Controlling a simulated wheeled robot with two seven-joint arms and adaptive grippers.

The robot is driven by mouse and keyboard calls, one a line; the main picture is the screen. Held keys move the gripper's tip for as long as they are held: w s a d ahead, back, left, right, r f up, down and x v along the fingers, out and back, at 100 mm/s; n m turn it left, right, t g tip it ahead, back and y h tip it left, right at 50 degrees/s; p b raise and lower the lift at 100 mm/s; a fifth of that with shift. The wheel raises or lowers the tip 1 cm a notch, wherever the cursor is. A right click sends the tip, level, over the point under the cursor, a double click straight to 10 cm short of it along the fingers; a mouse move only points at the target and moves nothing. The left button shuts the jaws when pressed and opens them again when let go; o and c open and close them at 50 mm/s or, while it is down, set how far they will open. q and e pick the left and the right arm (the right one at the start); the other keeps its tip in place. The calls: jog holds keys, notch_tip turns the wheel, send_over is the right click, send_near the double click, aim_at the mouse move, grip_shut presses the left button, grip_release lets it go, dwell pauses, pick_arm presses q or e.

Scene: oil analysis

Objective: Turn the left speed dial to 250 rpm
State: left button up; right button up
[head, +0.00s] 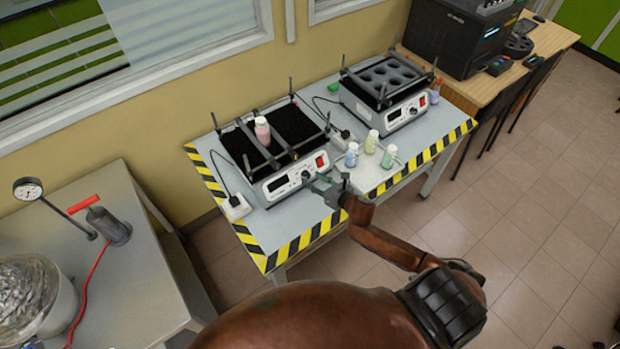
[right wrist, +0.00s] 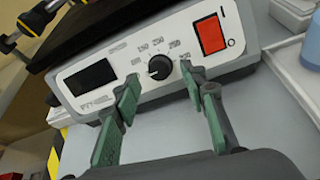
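The left shaker (head: 290,180) stands on the striped table, with a pink-capped bottle (head: 262,131) on its black platform. Its black speed dial (right wrist: 160,67) sits on the white front panel, with printed numbers around it too blurred to read surely. The dial's white mark seems to point to the lower left. The dark display (right wrist: 92,76) is left of the dial and shows no readable value. My right gripper (head: 326,186) is in front of this panel. In the right wrist view its green fingers (right wrist: 160,82) are open, one either side of the dial; contact cannot be told. My left gripper is out of view.
A red switch (right wrist: 211,34) is right of the dial. A second shaker (head: 390,95) stands further right. Several small bottles (head: 371,141) stand between them near the front edge. A power adapter (head: 234,207) sits at the left shaker's left.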

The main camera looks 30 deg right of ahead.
aim_at(306, 175)
jog(key=shift+x, duration=1.2)
jog(key=shift+c, duration=0.6)
grip_shut()
